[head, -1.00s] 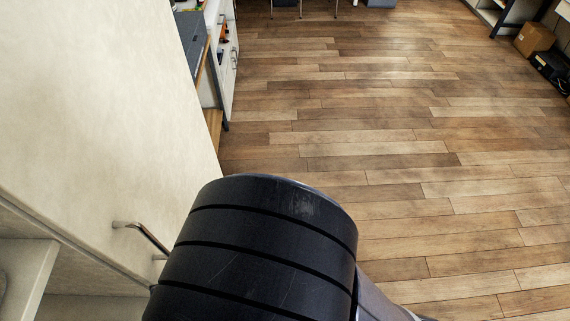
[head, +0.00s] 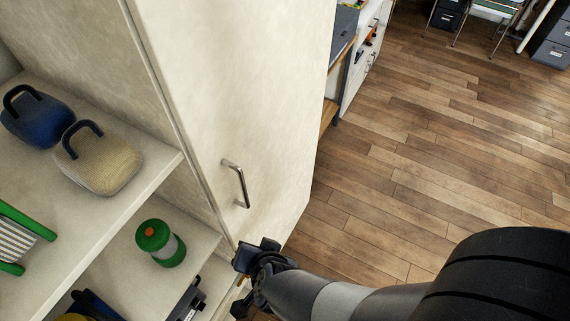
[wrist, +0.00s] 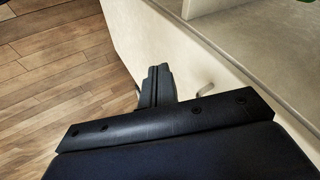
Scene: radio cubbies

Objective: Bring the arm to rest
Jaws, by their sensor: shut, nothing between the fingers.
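My gripper (head: 245,262) is at the end of my dark arm, low in the middle of the head view, by the lower edge of the cream cabinet door (head: 235,90). In the wrist view its fingers (wrist: 157,84) are together with nothing between them. Cream furniture is to their right and wood floor to their left. I cannot tell in the head view whether the gripper touches the cabinet.
The door has a metal handle (head: 238,184). Open shelves at left hold a blue speaker (head: 38,122), a beige speaker (head: 100,168) and a green lantern-like item (head: 160,246). Wood floor (head: 430,150) lies clear at right.

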